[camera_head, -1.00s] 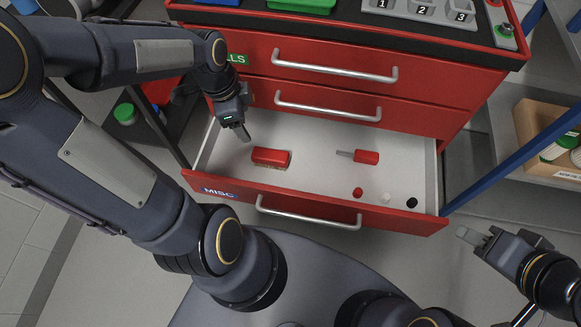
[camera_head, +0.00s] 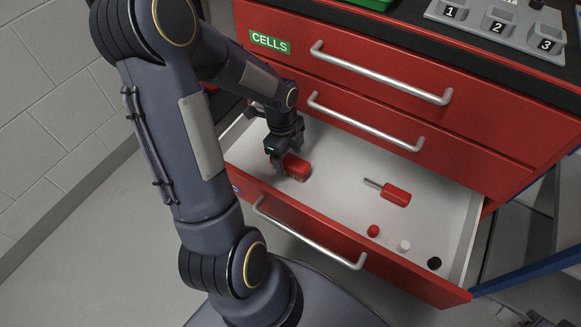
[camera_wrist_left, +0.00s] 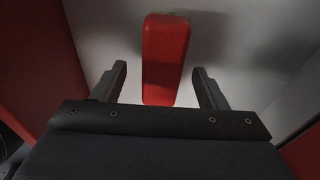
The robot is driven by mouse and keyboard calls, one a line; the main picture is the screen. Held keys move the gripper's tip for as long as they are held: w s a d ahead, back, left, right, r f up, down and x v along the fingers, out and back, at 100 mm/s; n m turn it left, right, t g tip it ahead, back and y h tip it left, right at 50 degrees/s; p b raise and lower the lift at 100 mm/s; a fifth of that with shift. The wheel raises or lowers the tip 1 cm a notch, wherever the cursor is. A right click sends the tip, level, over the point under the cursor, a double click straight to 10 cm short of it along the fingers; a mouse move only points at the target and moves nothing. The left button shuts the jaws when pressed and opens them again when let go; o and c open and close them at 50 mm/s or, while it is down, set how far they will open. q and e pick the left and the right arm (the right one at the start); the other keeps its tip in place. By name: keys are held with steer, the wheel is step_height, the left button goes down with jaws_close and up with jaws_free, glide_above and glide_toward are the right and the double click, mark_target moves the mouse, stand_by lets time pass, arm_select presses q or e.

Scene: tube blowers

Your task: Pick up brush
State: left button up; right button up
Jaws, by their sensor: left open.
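The brush (camera_head: 297,167) is a red block with a tan bristle side, lying in the open white-lined bottom drawer (camera_head: 335,197) near its left end. My left gripper (camera_head: 278,160) is down in the drawer at the brush and partly hides it in the head view. In the left wrist view the brush (camera_wrist_left: 165,55) lies between the two open fingers of the gripper (camera_wrist_left: 162,88), with a gap on each side. My right gripper cannot be made out in the head view.
A red-handled tool (camera_head: 394,194) lies right of the brush in the drawer. A red cap (camera_head: 373,230), a white cap (camera_head: 404,245) and a black cap (camera_head: 434,263) lie near the front wall. The drawer handle (camera_head: 305,235) sticks out in front. Closed drawers rise behind.

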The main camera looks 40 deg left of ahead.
mark_target(289, 159)
arm_select(q)
steer(key=f, duration=0.1)
steer(key=f+b, duration=0.1)
steer(key=f, duration=0.1)
steer(key=shift+w+d+f, duration=0.15)
steer(key=shift+d, duration=0.05)
arm_select(e)
steer(key=shift+f, duration=0.95)
arm_select(q)
steer(key=c, duration=1.1)
steer(key=shift+r, duration=0.2)
arm_select(e)
steer(key=shift+r, duration=0.1)
